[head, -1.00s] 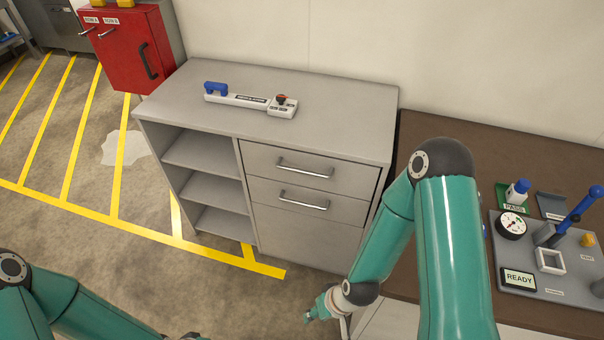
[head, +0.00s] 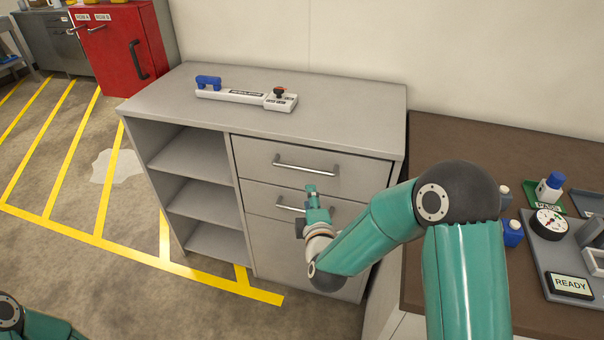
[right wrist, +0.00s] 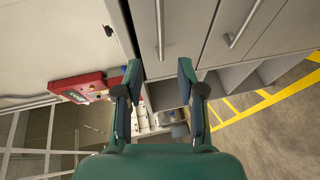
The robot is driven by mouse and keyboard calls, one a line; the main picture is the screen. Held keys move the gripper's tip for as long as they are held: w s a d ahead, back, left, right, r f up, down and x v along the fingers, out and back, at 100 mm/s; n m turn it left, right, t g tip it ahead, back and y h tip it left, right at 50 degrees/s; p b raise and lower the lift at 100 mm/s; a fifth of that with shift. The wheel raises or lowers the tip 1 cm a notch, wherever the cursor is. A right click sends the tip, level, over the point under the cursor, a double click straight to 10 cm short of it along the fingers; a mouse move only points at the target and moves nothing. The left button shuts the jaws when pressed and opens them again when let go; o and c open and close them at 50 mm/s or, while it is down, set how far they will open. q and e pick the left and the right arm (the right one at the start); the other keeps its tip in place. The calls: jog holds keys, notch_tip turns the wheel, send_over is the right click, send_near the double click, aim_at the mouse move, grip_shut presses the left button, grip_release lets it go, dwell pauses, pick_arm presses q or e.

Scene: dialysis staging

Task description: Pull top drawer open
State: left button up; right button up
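The top drawer (head: 255,157) of the grey cabinet looks shut. Its metal bar handle (head: 305,166) is in plain view; it also shows at the top of the right wrist view (right wrist: 159,25). My right gripper (head: 311,188) is in front of the drawer fronts, just below the top handle in the picture. It overlaps the lower drawer's handle (head: 288,207). In the right wrist view the two fingers are spread apart with nothing between them, and both handles lie beyond the fingertips. No contact shows. My left gripper is out of view; only a piece of the left arm shows.
A white device with a blue grip (head: 245,95) lies on the cabinet top (head: 340,107). Open shelves (head: 190,160) are left of the drawers. A brown table (head: 450,145) with a READY display (head: 569,286) stands at right. Floor in front is clear.

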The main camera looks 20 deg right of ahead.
aim_at(303, 169)
jog(key=p+x, duration=0.1)
jog(key=x, duration=1.4)
jog(key=shift+w+f, duration=0.25)
jog(key=shift+w, duration=0.05)
grip_shut()
